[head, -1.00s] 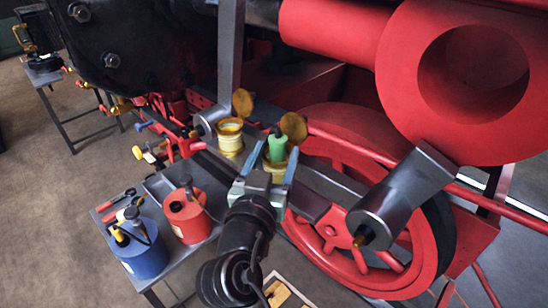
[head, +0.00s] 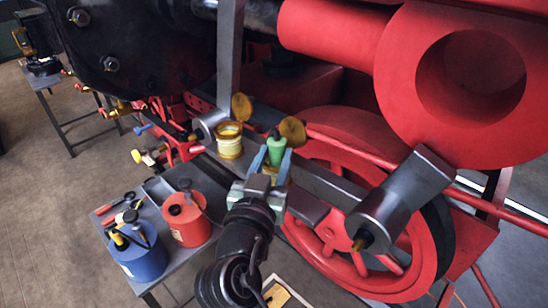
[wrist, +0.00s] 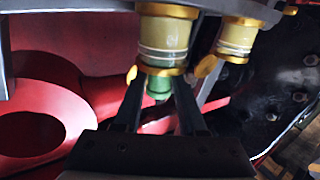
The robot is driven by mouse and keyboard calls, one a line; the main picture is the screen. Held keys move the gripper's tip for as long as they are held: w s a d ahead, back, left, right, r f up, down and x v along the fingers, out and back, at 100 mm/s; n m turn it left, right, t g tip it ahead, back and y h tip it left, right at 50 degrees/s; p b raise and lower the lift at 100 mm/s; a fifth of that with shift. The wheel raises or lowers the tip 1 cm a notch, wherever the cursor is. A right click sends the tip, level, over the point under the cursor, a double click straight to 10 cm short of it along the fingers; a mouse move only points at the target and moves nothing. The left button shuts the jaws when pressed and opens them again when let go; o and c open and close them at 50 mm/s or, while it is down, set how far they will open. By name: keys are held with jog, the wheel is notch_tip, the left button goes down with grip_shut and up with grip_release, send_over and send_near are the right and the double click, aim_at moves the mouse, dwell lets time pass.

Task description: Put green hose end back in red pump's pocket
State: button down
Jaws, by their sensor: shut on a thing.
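The green hose end (head: 276,148) stands upright at the right-hand brass oil cup (head: 268,172), below its raised round lid (head: 292,130). My gripper (head: 271,163) is shut on the green hose end, a blue finger on either side. In the wrist view the green piece (wrist: 158,86) shows between the fingertips (wrist: 157,84), against the cup (wrist: 166,40). I cannot tell how far its tip sits in the cup. The red pump (head: 186,222) stands on the small grey table at the left. Its pocket cannot be made out.
A blue pump (head: 142,255) stands left of the red one, with tools behind it on the table (head: 155,190). A second brass cup (head: 229,141) stands just left of my gripper. The red wheel (head: 345,230) and a grey crank (head: 402,200) are close on the right.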

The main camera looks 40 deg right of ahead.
notch_tip(320, 180, up, 8)
jog(key=p, duration=0.5)
dwell(0.4)
jog(key=shift+f, duration=0.1)
dwell(0.8)
